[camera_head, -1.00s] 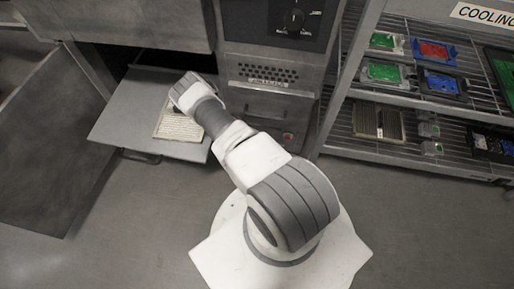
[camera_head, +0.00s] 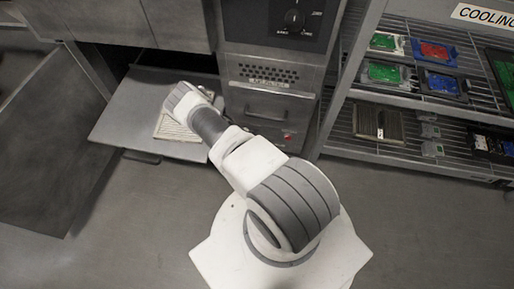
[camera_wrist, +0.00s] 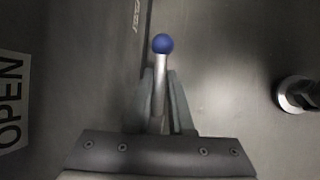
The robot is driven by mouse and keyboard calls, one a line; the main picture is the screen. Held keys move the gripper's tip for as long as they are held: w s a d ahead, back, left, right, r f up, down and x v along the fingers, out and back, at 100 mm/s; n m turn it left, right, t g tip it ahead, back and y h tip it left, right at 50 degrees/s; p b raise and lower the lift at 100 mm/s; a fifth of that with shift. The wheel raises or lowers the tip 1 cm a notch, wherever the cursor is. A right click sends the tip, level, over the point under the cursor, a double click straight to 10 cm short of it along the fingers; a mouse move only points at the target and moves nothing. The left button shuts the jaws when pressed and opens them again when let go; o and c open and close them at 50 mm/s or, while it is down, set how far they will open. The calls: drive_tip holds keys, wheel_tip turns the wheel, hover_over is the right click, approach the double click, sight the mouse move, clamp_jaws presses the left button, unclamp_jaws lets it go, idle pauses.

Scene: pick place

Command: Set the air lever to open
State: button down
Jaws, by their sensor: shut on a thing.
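The air lever (camera_wrist: 161,46) is a metal rod with a blue ball on its end, seen in the wrist view. My gripper (camera_wrist: 162,88) has its two fingers on either side of the rod, just below the ball, and is shut on it. An "OPEN" label (camera_wrist: 10,103) is on the panel at the left of the wrist view. In the head view my arm reaches to the machine at the upper left, and neither the lever nor my fingers can be made out there.
A tray-like shelf (camera_head: 130,112) juts out of the machine, with a ribbed pale item (camera_head: 172,130) on it. A wire rack (camera_head: 400,150) with several coloured parts stands at the right. A round metal knob (camera_wrist: 295,94) is right of the lever. The floor is clear.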

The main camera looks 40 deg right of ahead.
drive_tip(key=c, duration=0.8)
unclamp_jaws()
drive_tip(key=p+v, duration=0.5)
drive_tip(key=v, duration=1.2)
drive_tip(key=shift+r+p, duration=0.2)
drive_tip(key=shift+p, duration=0.2)
